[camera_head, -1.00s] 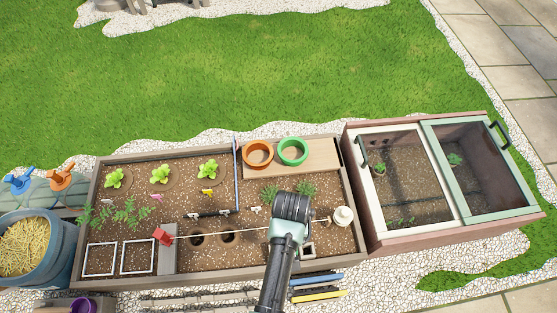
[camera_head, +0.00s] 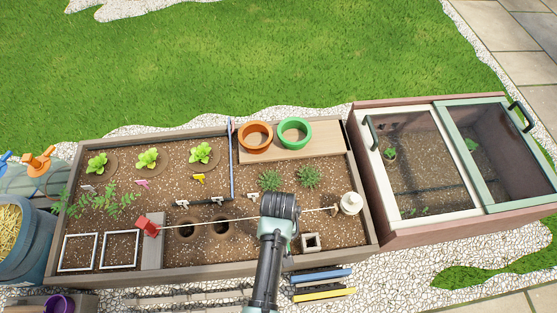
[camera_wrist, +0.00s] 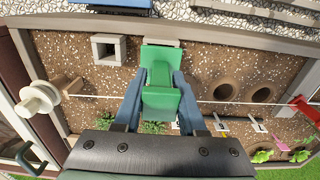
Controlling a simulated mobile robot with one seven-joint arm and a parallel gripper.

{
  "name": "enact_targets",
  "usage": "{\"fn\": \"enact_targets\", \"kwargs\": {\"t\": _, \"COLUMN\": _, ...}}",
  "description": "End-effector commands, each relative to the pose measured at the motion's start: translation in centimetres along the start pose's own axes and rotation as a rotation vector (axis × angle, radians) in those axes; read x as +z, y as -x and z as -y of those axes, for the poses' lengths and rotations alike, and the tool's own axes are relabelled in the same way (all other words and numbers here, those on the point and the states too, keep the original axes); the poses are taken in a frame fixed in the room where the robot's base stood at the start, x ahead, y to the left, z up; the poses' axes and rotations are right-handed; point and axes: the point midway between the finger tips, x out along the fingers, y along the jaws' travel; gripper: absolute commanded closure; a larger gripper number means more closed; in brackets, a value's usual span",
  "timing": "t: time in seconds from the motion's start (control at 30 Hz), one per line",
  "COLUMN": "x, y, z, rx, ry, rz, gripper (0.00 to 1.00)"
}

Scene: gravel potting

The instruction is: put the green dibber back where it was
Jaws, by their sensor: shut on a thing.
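In the wrist view the green dibber (camera_wrist: 161,84) sits between the two fingers of my gripper (camera_wrist: 160,100), which is shut on its green body. Its lower end cannot be made out. In the head view my gripper (camera_head: 277,230) is over the soil bed, right of two dark holes (camera_head: 187,229) and left of a small grey square socket (camera_head: 311,242). My arm hides the dibber there. In the wrist view the socket (camera_wrist: 108,49) is left of the dibber and apart from it; the two holes (camera_wrist: 228,91) are to its right.
A string runs across the bed from a red block (camera_head: 147,224) to a wooden peg near a white knobbed object (camera_head: 350,203). Orange (camera_head: 255,136) and green (camera_head: 295,132) pots stand on a board behind. Seedlings grow at left. A cold frame (camera_head: 460,215) borders the right.

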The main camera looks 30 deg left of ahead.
Motion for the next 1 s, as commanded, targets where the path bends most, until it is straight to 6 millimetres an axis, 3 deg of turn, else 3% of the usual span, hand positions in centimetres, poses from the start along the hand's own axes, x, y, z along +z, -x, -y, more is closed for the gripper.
{"fn": "enact_targets", "kwargs": {"t": 0.1, "x": 0.0, "y": -2.2, "z": 0.0, "rx": 0.000, "ry": 0.000, "rz": 0.000, "gripper": 1.00}}
{"fn": "enact_targets", "kwargs": {"t": 0.2, "x": 0.0, "y": -3.1, "z": 0.0, "rx": 0.000, "ry": 0.000, "rz": 0.000, "gripper": 1.00}}
{"fn": "enact_targets", "kwargs": {"t": 0.57, "x": 0.0, "y": -3.3, "z": 0.0, "rx": 0.000, "ry": 0.000, "rz": 0.000, "gripper": 1.00}}
{"fn": "enact_targets", "kwargs": {"t": 0.6, "x": 0.0, "y": -3.3, "z": 0.0, "rx": 0.000, "ry": 0.000, "rz": 0.000, "gripper": 0.56}}
{"fn": "enact_targets", "kwargs": {"t": 0.73, "x": 0.0, "y": -3.2, "z": 0.0, "rx": 0.000, "ry": -0.001, "rz": 0.000, "gripper": 0.33}}
{"fn": "enact_targets", "kwargs": {"t": 1.0, "x": 0.0, "y": -3.2, "z": 0.0, "rx": 0.000, "ry": -0.001, "rz": 0.000, "gripper": 0.30}}
